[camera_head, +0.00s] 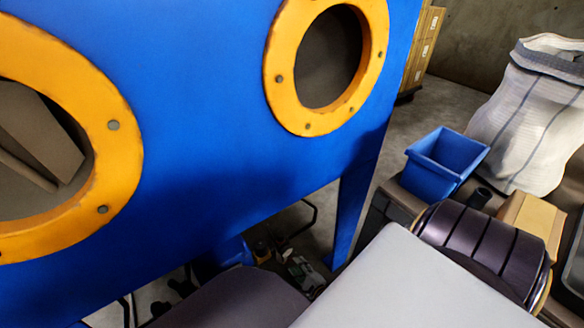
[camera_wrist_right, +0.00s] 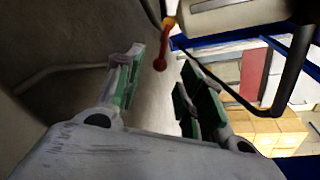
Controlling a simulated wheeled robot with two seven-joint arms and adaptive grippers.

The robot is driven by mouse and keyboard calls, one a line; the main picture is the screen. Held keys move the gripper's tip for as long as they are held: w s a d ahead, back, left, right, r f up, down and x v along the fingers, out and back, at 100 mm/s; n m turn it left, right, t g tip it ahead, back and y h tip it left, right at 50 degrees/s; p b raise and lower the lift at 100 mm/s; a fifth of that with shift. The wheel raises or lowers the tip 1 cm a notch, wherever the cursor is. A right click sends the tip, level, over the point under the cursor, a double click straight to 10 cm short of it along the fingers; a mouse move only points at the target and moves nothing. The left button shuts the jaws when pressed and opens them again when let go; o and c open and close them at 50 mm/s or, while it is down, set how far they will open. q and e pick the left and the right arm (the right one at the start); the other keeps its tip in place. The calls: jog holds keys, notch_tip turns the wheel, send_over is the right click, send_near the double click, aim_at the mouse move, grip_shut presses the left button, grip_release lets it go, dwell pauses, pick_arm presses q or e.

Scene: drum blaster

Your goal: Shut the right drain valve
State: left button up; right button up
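In the right wrist view a red lever handle (camera_wrist_right: 160,62) with a yellow piece at its upper end hangs beside a pale cylindrical body (camera_wrist_right: 222,14). It looks like a drain valve; which one I cannot tell. My right gripper (camera_wrist_right: 163,78) is open, its green-padded fingers on either side of the handle in the picture. No contact shows, and I cannot tell the depth between them. In the head view only a small part of what seems to be my right gripper (camera_head: 303,268) shows low under the blue cabinet (camera_head: 220,120). My left gripper is not in view.
The cabinet has two orange port rings (camera_head: 281,78) and a blue leg (camera_head: 352,212). To the right are a blue bin (camera_head: 440,165), a white sack (camera_head: 525,115) and a dark ribbed drum (camera_head: 480,245). A black hose or bar (camera_wrist_right: 230,92) passes close to the right fingers.

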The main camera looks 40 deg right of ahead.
jog(key=shift+b+x, duration=0.85)
jog(key=shift+x, duration=1.7)
grip_shut()
